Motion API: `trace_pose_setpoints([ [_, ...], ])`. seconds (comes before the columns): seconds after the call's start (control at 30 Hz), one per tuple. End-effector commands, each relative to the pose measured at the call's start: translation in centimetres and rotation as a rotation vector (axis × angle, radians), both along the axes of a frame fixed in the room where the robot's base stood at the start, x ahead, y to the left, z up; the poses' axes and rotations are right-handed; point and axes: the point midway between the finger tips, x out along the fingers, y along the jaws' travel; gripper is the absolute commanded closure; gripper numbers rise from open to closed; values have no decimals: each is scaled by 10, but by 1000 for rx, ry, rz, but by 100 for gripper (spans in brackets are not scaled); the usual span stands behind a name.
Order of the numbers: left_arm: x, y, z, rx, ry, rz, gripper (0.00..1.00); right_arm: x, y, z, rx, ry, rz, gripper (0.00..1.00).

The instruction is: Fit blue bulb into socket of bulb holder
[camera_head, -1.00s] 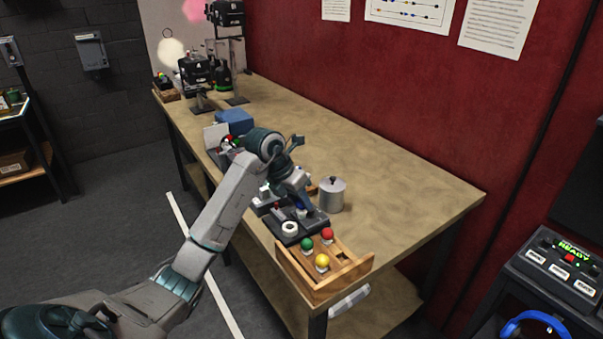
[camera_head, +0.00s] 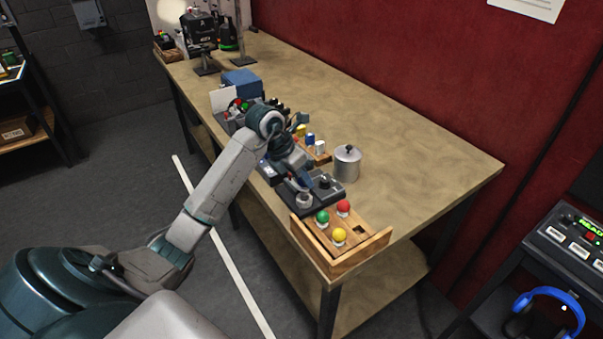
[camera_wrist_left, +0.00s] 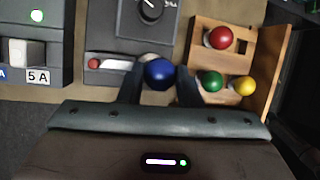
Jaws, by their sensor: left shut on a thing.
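The blue bulb (camera_wrist_left: 159,74) is between the fingers of my left gripper (camera_wrist_left: 160,88), which is shut on it. In the head view my left gripper (camera_head: 302,185) is low over the dark bulb holder (camera_head: 325,198), right at its white socket (camera_head: 304,200). The holder also shows in the wrist view (camera_wrist_left: 118,38), with a black knob and a small red part. The bulb hides the socket there, so I cannot tell whether the bulb's base is inside it. My right gripper is not in view.
A wooden tray (camera_head: 325,262) with red (camera_head: 344,207), green (camera_head: 322,216) and yellow (camera_head: 339,235) bulbs sits beside the holder at the table's near end. A metal canister (camera_head: 347,163) stands behind the holder. The table (camera_head: 410,165) is clear to the right and back.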

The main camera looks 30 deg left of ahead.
Motion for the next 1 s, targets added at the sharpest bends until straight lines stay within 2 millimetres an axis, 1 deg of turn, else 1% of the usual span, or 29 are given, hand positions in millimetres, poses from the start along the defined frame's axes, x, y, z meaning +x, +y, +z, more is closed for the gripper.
trace_pose_setpoints([
  [0.3, 0, 0, -1, 0, -1, 0, 91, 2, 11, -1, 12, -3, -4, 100],
  [0.73, 1, 0, -3, 0, -1, 0, 91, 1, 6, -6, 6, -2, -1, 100],
  [1.0, 1, 0, -2, 0, -1, 0, 91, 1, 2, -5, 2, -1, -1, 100],
])
